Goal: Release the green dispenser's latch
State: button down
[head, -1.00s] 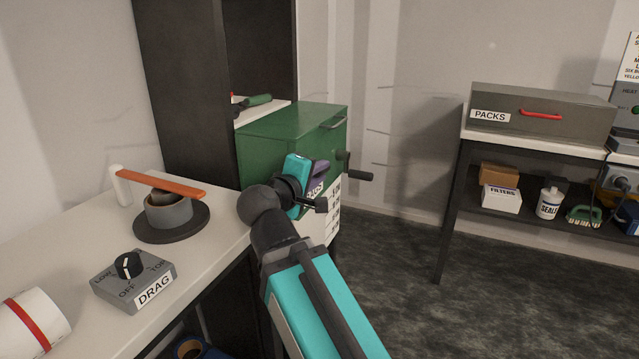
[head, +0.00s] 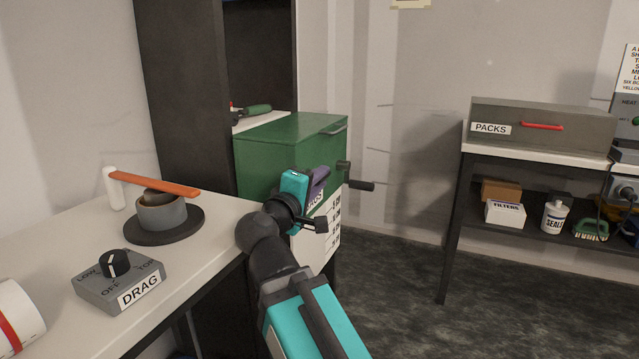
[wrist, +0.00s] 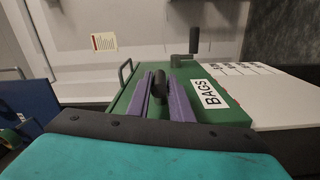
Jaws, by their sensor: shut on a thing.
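The green dispenser (head: 280,145) stands past the end of the bench, with a "BAGS" label on its front. It also fills the middle of the wrist view (wrist: 226,110). My gripper (head: 319,184) is at its front. In the wrist view the purple fingers of my gripper (wrist: 160,88) are shut on a dark cylindrical handle, which looks like the latch (wrist: 159,80). The lower end of the latch is hidden between the fingers. In the head view my gripper hides the latch and part of the label.
A dark crank handle (head: 357,182) sticks out right of my gripper. The bench (head: 55,235) at left holds the DRAG dial box (head: 120,285) and a round grey pot with an orange bar (head: 160,184). A shelf table with a PACKS box (head: 560,130) stands at right. The floor between is clear.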

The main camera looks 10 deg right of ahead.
jog(key=c, duration=1.6)
grip_release()
jog(key=shift+s, duration=0.1)
jog(key=shift+b+v, duration=5.4)
jog(key=shift+v, duration=1.45)
jog(key=shift+s, duration=0.1)
